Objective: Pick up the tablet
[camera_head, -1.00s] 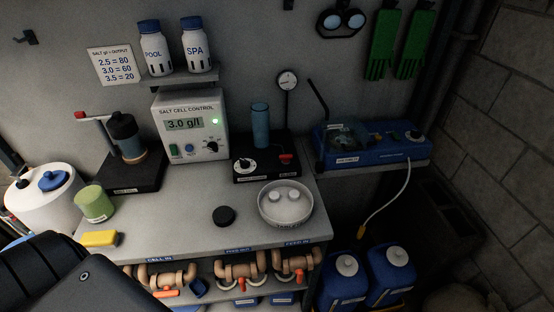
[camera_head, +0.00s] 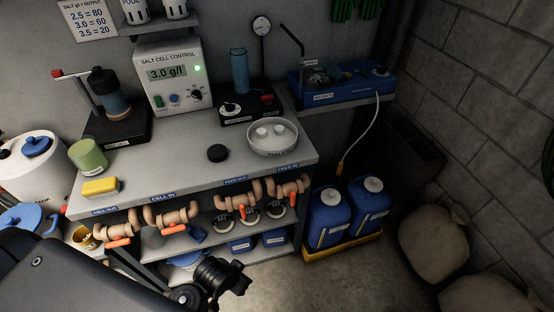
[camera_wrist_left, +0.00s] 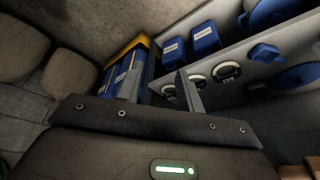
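Two white round tablets sit in a shallow white bowl (camera_head: 273,149) on the right part of the bench top. The left tablet (camera_head: 262,133) and the right tablet (camera_head: 280,129) lie side by side. My left gripper (camera_head: 228,282) is low in front of the bench, well below and apart from the bowl. In the left wrist view its two fingers (camera_wrist_left: 158,88) stand apart with nothing between them. The bowl and tablets do not show in that view. My right gripper is not in view.
A black puck (camera_head: 217,153) lies left of the bowl. Pipe valves (camera_head: 243,193) run along the bench's front edge. Blue jugs (camera_head: 328,216) stand in a yellow tray (camera_head: 343,245) at the right, with pale sacks (camera_head: 434,240) beyond. The floor before the tray is clear.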

